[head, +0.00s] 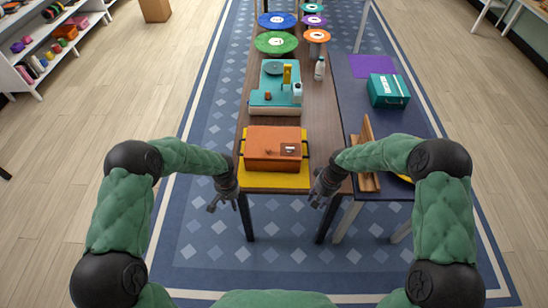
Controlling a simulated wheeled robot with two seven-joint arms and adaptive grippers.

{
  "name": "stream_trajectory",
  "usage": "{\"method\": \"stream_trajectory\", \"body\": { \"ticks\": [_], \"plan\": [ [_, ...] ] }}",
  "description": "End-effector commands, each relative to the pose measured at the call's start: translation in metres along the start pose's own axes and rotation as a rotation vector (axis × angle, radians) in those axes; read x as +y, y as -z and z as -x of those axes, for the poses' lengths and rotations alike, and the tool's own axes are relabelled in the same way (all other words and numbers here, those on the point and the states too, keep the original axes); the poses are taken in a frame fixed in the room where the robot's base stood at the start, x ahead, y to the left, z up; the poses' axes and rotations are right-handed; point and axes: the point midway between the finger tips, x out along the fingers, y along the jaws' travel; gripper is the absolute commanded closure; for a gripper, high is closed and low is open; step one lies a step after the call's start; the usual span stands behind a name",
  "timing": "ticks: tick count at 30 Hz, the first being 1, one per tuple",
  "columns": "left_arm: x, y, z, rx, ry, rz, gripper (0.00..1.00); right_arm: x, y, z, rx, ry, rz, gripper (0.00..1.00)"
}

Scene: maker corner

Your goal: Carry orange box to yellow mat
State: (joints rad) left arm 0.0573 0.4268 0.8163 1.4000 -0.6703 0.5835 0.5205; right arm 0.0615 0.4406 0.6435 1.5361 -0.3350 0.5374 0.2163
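The orange box (272,148) is a wide case with dark side handles and a small panel on its right part. It rests on the yellow mat (273,182) at the near end of the brown table; mat edges show in front and at the sides. My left gripper (223,205) is open and empty, left of the table's near corner and apart from the box. My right gripper (318,201) looks open and empty at the near right corner, also apart from the box. The far part of the mat is hidden behind the box.
A teal record player (276,97) and a white bottle (320,68) stand behind the box, with colored discs (276,43) farther back. The dark table (352,97) on the right holds a teal box (388,91), a wooden stand (366,150) and a purple mat (372,65).

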Motion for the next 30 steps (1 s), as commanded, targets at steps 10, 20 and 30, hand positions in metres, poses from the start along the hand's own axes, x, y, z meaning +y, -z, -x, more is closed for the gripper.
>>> {"method": "stream_trajectory", "body": {
  "ticks": [10, 20, 30],
  "plan": [
    [0.000, 0.000, 0.000, 0.000, 0.000, 0.000, 0.56, 0.000, 0.004, 0.066, 0.004, 0.000, 0.001, 0.56],
    [0.000, 0.000, 0.000, 0.000, 0.000, 0.000, 0.56, 0.000, 0.005, 0.085, 0.001, 0.000, 0.001, 0.56],
    [0.000, 0.000, 0.000, 0.000, 0.000, 0.000, 0.56, 0.000, 0.005, 0.085, 0.001, 0.000, 0.001, 0.56]
  ]
}}
